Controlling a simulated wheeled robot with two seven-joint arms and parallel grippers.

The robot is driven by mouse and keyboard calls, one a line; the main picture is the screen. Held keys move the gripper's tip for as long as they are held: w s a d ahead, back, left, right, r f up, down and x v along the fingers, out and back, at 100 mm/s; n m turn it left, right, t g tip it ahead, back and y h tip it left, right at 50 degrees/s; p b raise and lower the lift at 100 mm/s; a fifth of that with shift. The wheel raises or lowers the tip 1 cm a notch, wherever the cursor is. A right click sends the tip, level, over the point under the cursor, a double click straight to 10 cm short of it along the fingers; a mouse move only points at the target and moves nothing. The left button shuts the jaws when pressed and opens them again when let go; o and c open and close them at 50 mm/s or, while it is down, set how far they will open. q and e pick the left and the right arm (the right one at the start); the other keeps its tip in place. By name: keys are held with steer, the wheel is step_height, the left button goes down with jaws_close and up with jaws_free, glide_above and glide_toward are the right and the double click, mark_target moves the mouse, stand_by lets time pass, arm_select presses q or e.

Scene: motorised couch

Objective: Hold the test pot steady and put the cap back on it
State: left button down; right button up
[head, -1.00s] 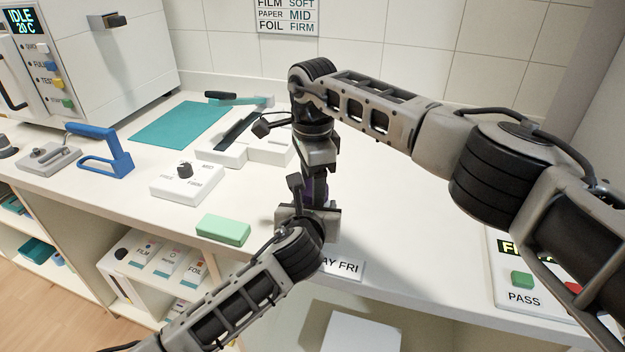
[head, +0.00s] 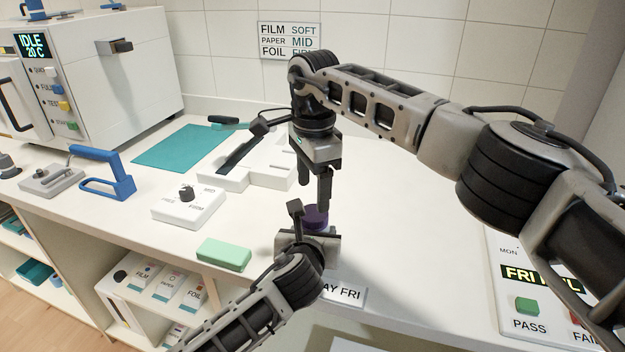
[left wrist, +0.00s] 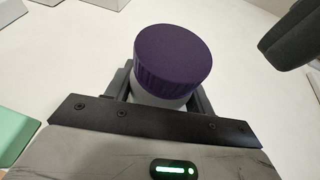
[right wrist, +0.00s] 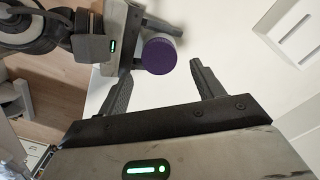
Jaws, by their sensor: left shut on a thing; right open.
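The test pot (left wrist: 158,98) is pale and stands upright between the fingers of my left gripper (head: 316,229), which is shut on it. The purple ribbed cap (head: 315,215) sits on top of the pot. The cap also shows in the left wrist view (left wrist: 173,58) and the right wrist view (right wrist: 159,55). I cannot tell how tightly it is seated. My right gripper (head: 314,192) is open and empty just above the cap, apart from it. The pot's lower part is hidden by my left gripper.
A green block (head: 223,254) and a white dial box (head: 188,206) lie to the left, with a blue-handled tool (head: 104,178) beyond. A white fixture (head: 250,170) stands behind. A PASS/FAIL panel (head: 508,290) is at the right. The counter right of the pot is clear.

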mark_target(312, 211)
arm_select(q)
steer(key=shift+r, duration=0.1)
arm_select(e)
step_height(312, 211, up, 3)
steer(key=n, duration=0.5)
steer(key=shift+f, duration=0.1)
arm_select(q)
steer(key=shift+d, duration=0.1)
arm_select(e)
step_height(312, 211, down, 8)
steer(key=shift+f, duration=0.1)
steer(key=c, duration=1)
arm_select(q)
steer(key=shift+d, duration=0.1)
arm_select(e)
steer(key=m, duration=0.6)
steer(key=shift+w+a+m, duration=0.1)
steer(key=shift+m, duration=0.2)
